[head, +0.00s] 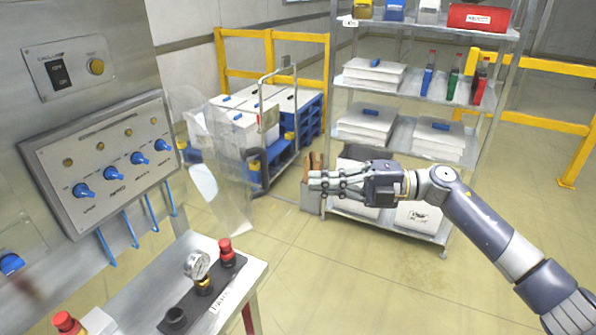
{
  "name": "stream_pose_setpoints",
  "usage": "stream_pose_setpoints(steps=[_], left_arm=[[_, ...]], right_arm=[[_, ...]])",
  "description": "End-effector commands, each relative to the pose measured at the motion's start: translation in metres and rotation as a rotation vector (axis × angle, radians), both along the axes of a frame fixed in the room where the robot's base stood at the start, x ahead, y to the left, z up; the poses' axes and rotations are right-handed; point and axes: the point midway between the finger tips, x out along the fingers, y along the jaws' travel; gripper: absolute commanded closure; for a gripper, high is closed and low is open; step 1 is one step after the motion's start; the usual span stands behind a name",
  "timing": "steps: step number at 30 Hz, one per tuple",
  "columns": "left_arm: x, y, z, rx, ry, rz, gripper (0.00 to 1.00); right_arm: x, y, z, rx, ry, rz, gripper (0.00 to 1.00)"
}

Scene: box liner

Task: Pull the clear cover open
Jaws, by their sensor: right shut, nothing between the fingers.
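The clear cover (222,165) is a see-through panel at the right edge of the grey control panel (100,165). It stands out from the panel at an angle, so the blue knobs (110,172) on the panel's face are uncovered. My right gripper (314,184) is shut and empty. It points left and appears to the right of the cover, with a visible gap between them. My left gripper is not in view.
A metal bench (245,285) with a gauge (197,264) and red buttons stands below the panel. A shelf rack (495,108) with boxes and bottles stands behind my right arm. A blue cart (310,120) and yellow rails (270,33) are farther back. Open floor lies at lower middle.

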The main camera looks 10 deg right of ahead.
Motion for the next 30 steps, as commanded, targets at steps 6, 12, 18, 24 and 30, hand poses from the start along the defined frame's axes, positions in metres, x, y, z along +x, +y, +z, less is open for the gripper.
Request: stream_pose_setpoints(steps=[6,12,18,24,30], left_arm=[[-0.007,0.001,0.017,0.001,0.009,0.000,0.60],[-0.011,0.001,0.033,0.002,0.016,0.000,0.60],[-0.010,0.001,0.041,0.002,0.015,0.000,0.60],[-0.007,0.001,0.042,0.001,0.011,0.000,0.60],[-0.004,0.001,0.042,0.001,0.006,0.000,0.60]], right_arm=[[0.006,0.031,0.005,0.002,0.001,0.005,1.00],[0.014,0.067,0.006,0.003,-0.002,0.002,1.00],[0.020,0.089,0.003,0.002,-0.002,0.000,1.00],[0.022,0.095,0.001,0.001,-0.002,-0.001,1.00],[0.022,0.095,0.001,0.001,-0.002,-0.002,1.00]])
